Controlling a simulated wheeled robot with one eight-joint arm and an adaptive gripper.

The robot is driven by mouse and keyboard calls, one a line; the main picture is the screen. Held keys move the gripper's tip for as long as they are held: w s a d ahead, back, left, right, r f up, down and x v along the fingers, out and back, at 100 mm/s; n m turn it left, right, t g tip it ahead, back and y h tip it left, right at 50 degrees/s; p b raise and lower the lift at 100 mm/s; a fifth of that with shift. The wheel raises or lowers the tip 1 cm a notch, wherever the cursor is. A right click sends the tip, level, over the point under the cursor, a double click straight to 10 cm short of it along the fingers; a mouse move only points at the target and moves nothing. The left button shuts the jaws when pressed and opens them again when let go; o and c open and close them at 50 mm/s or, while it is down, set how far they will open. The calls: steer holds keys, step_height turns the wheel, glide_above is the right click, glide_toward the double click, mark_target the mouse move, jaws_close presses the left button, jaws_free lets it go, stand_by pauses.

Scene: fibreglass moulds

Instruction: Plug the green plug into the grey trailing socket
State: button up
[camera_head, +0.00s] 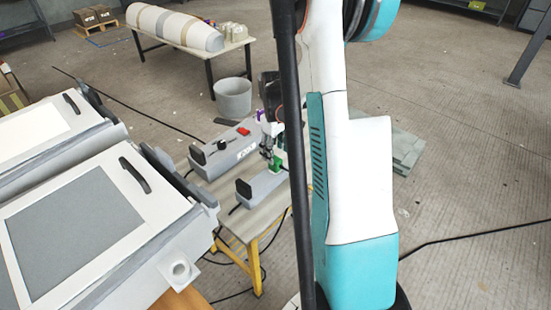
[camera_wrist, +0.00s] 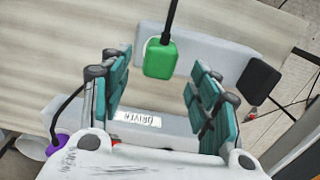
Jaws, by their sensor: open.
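The grey trailing socket (camera_head: 260,189) lies on the small table, with a black plug (camera_head: 244,189) at its left end. The green plug (camera_head: 277,164) stands at its right end, just below my gripper (camera_head: 269,150). In the wrist view, the green plug (camera_wrist: 160,58) appears against the socket (camera_wrist: 208,52), its black cable running upward; the black plug (camera_wrist: 258,80) is to the right. My gripper (camera_wrist: 160,84) is open, its teal fingers apart on either side of the green plug, with gaps showing. Whether the green plug is fully seated cannot be told.
A grey unit (camera_head: 222,152) with a red switch (camera_head: 243,131) stands behind the socket on the yellow-legged table (camera_head: 243,226). A grey bin (camera_head: 233,97) stands beyond. Large pale moulds (camera_head: 100,225) crowd the left. Cables trail over the floor; floor to the right is mostly clear.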

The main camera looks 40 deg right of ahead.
step_height(320, 180, up, 7)
stand_by(0.3)
stand_by(0.5)
